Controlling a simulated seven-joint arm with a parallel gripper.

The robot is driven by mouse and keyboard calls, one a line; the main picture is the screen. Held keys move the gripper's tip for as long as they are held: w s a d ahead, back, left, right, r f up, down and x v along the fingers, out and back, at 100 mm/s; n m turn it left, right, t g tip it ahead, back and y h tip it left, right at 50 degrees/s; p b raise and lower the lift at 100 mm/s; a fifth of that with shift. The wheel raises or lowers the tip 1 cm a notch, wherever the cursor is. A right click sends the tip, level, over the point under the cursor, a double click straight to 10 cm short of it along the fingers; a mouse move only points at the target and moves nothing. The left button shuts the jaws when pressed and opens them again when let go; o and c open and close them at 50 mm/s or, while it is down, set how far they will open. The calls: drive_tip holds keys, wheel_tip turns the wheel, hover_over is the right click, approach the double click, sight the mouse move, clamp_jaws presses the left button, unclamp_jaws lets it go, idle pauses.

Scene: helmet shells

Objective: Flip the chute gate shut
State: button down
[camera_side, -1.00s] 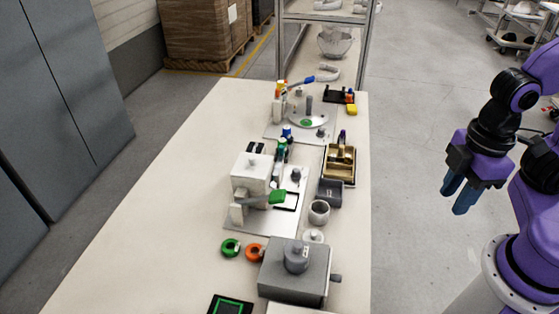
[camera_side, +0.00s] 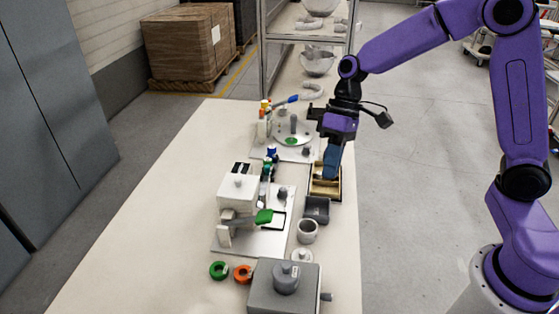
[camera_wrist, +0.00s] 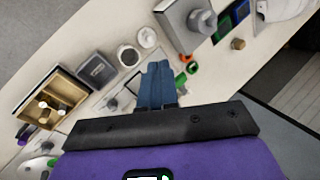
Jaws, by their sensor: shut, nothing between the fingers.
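My gripper (camera_side: 332,165) hangs over the right side of the table with its blue fingers pointing down. Its fingers are together and empty; they also show in the wrist view (camera_wrist: 157,85). In the side view the fingers overlap the wooden tray; I cannot tell their exact height. A white block-shaped fixture (camera_side: 238,192) stands on a light plate, left of and nearer than my gripper. A green flap-like piece (camera_side: 264,216) sticks out at its right. I cannot tell for sure which part is the chute gate. In the wrist view my fingers partly hide this area.
The wooden tray (camera_wrist: 33,88) holds several pegs. A dark grey bin (camera_side: 317,208), a grey cup (camera_side: 307,233) and a large grey box (camera_side: 262,292) line the right side. Green (camera_side: 218,270) and orange (camera_side: 243,274) rings lie at the front. The table's left side is clear.

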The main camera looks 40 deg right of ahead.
drive_tip(key=w+d+f+m+t+y, duration=0.2)
drive_tip(key=w+d, duration=0.4)
drive_tip(key=w, duration=0.4)
drive_tip(key=w+d+f+m+t+y, duration=0.2)
drive_tip(key=w+d+f+m, duration=0.2)
drive_tip(key=w+d, duration=0.3)
drive_tip(key=w, duration=0.3)
drive_tip(key=shift+d+f, duration=0.25)
drive_tip(key=shift+f, duration=0.1)
approach(265, 180)
drive_tip(key=w+d+f, duration=0.1)
drive_tip(key=d+f, duration=0.2)
drive_tip(key=a, duration=0.2)
drive_tip(key=w+a, duration=0.1)
drive_tip(key=a, duration=0.1)
drive_tip(key=shift+w+f, duration=0.1)
drive_tip(key=shift+f, duration=0.1)
drive_tip(key=shift+a, duration=0.15)
